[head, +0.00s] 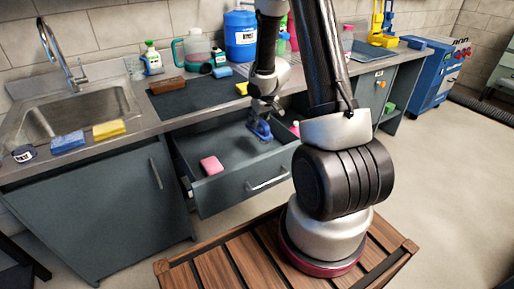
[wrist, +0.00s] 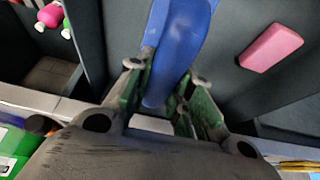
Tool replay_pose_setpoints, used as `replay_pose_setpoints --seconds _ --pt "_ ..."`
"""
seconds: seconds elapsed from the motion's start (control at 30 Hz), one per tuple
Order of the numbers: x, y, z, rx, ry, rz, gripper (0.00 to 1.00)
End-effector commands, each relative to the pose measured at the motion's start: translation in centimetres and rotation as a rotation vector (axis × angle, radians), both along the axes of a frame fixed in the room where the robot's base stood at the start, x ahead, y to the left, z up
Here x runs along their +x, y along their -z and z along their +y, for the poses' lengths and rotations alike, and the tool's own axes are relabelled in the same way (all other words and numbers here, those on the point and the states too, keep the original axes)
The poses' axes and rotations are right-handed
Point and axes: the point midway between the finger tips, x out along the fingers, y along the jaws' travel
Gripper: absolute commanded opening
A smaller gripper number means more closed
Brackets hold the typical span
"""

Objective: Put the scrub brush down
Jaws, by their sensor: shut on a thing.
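The blue scrub brush (head: 262,128) is in the open drawer area, below my gripper (head: 264,106). In the wrist view the brush's blue handle (wrist: 176,50) lies between the two green-padded fingers of my gripper (wrist: 165,95), which are shut on it. The open drawer (head: 240,187) is under the counter, with a pink sponge (head: 211,165) lying in it toward the left. The pink sponge also shows in the wrist view (wrist: 271,47). I cannot tell whether the brush touches the drawer floor.
A sink (head: 75,108) with blue and yellow sponges at its front edge is at the left. Bottles and a blue container (head: 240,38) stand along the back of the counter. A pink and green item (wrist: 50,15) shows at the wrist view's upper left. Drawer floor around the brush looks clear.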

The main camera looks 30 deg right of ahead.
Motion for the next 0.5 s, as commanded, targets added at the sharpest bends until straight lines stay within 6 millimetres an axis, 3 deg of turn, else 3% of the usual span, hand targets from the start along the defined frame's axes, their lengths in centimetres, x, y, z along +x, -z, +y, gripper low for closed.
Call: replay_pose_setpoints --seconds 0.13,0.5 --pt "-0.1 3.0 0.0 0.001 0.000 0.005 0.00" --pt "-0.1 8.0 0.0 0.000 0.000 0.004 0.00"
